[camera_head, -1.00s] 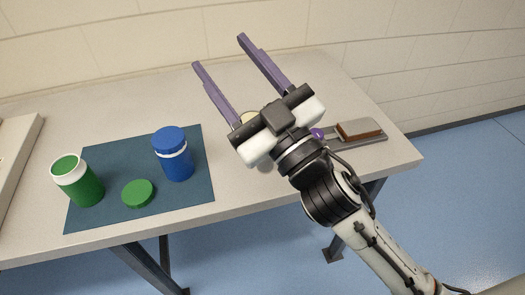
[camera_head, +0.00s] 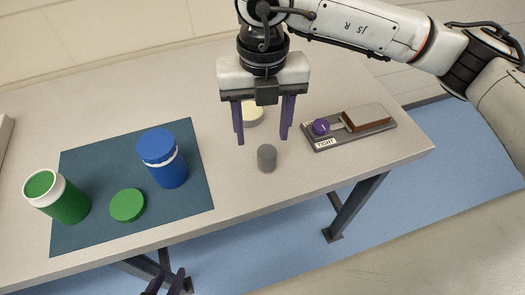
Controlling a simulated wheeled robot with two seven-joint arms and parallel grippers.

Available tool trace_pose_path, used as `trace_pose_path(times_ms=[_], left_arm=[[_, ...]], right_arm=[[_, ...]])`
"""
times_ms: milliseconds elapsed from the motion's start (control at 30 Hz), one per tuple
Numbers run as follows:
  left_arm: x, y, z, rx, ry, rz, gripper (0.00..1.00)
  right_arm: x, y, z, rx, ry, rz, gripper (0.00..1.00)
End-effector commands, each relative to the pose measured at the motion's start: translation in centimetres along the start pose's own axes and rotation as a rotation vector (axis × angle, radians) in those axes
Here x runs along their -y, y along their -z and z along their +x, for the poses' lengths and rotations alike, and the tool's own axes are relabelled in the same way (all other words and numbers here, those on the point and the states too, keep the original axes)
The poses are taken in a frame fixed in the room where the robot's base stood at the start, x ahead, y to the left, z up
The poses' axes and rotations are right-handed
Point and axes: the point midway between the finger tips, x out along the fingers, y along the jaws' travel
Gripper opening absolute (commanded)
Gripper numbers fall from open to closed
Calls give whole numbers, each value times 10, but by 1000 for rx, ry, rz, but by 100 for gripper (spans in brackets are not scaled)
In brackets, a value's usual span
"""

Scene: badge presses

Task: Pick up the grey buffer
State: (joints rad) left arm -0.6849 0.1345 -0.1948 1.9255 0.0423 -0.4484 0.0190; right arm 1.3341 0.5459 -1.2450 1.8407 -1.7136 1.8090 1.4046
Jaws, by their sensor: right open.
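A small grey cylinder (camera_head: 267,158), which looks like the grey buffer, stands upright on the table near its front edge. My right gripper (camera_head: 262,138) points down above the table, behind the grey cylinder in the picture. Its purple fingers are wide apart with nothing held, and I see no contact with the cylinder. Only the purple fingertips of my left gripper (camera_head: 166,283) show at the bottom edge, below the table's front edge; whether they are open or shut is unclear.
A cream round thing (camera_head: 252,113) is partly hidden behind my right fingers. A grey device (camera_head: 375,127) with a purple knob (camera_head: 321,127) lies to the right. A dark mat (camera_head: 90,153) at left bears a blue jar (camera_head: 167,165), a green jar (camera_head: 65,203) and a green lid (camera_head: 127,205).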

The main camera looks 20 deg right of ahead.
Motion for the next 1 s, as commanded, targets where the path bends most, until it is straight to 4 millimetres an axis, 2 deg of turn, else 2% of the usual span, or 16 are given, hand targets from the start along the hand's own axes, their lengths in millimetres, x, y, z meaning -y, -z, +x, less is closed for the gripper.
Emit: trace_pose_path(times_ms=[300,467,700,833,1000], left_arm=[[-1,1,-2,2,-1,-1,31],[-1,2,-4,4,-1,-2,31],[0,4,-7,3,2,-5,31],[2,3,-7,3,4,-6,31],[2,2,-7,5,5,-6,31]], right_arm=[[4,-1,42,1,11,6,54],[6,-2,56,0,11,5,54],[11,-3,92,0,9,3,54],[11,-4,100,1,7,3,54],[11,-4,100,2,7,2,54]])
